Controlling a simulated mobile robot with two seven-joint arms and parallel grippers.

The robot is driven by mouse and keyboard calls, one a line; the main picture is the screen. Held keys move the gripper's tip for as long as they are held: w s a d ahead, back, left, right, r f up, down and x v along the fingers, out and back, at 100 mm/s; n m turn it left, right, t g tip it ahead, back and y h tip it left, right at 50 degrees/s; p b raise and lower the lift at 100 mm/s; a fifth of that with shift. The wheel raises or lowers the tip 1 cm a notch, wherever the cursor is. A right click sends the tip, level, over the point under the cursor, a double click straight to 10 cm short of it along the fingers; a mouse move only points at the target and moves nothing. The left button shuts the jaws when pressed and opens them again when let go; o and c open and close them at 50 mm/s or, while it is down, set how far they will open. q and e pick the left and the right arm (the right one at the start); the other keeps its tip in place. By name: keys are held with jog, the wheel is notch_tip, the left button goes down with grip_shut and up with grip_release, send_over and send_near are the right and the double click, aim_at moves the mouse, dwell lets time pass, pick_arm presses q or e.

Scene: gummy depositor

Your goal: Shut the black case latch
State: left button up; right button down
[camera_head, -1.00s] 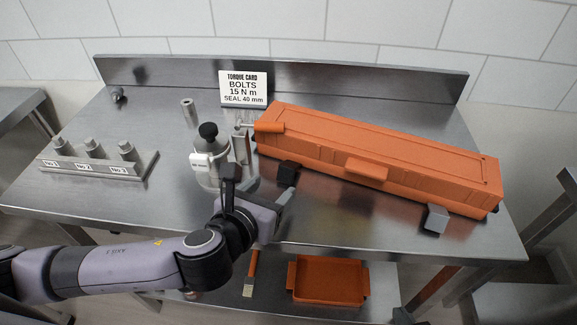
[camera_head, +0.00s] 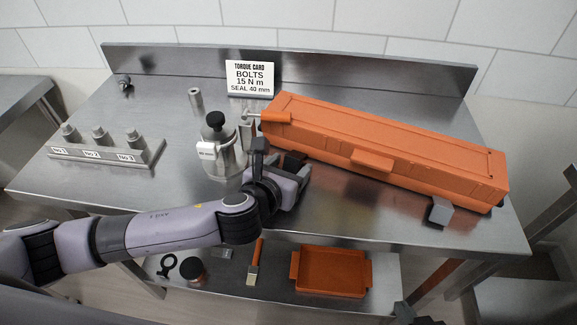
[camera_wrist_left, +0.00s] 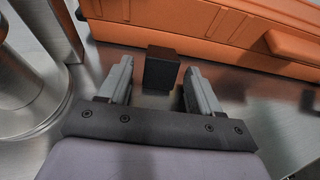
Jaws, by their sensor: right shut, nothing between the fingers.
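The orange case (camera_head: 385,143) lies on the steel table with its lid down. The black latch (camera_wrist_left: 162,68) is a dark block standing out from the case's front, toward its left end. In the head view, my left gripper (camera_head: 296,172) largely hides it. In the left wrist view, my left gripper (camera_wrist_left: 158,85) is open, its grey fingers apart, with the black latch just ahead and centred between the fingertips. I cannot tell whether they touch. A grey latch (camera_head: 440,210) juts from the case's front right. My right gripper (camera_head: 415,316) barely shows at the bottom edge, shut and empty.
A steel canister (camera_head: 220,158) with a black knob stands left of my left gripper. A bolt rack (camera_head: 105,150) is farther left and a torque card (camera_head: 250,77) stands behind. An orange tray (camera_head: 331,272) and a brush sit on the lower shelf.

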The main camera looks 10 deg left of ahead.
aim_at(295, 155)
pick_arm(q)
jog(key=c, duration=1)
jog(key=shift+r, duration=0.15)
jog(key=shift+w+d+r+g+y, duration=0.1)
jog(key=shift+w+r+g+y, duration=0.2)
jog(key=shift+g, duration=0.35)
jog(key=shift+r+g+y, duration=0.1)
jog(key=shift+r+g, duration=0.3)
jog(key=shift+g, duration=0.25)
jog(key=shift+w+d+r+g+y, duration=0.1)
jog(key=shift+w+r+g+y, duration=0.25)
jog(key=shift+g, duration=0.65)
jog(key=shift+w+d+r+g+y, duration=0.1)
jog(key=shift+w+r+g+y, duration=0.25)
jog(key=shift+g, duration=0.65)
jog(key=shift+s+r, duration=0.1)
jog(key=o, duration=1.1)
jog(key=shift+c, duration=0.2)
jog(key=shift+a+r, duration=0.1)
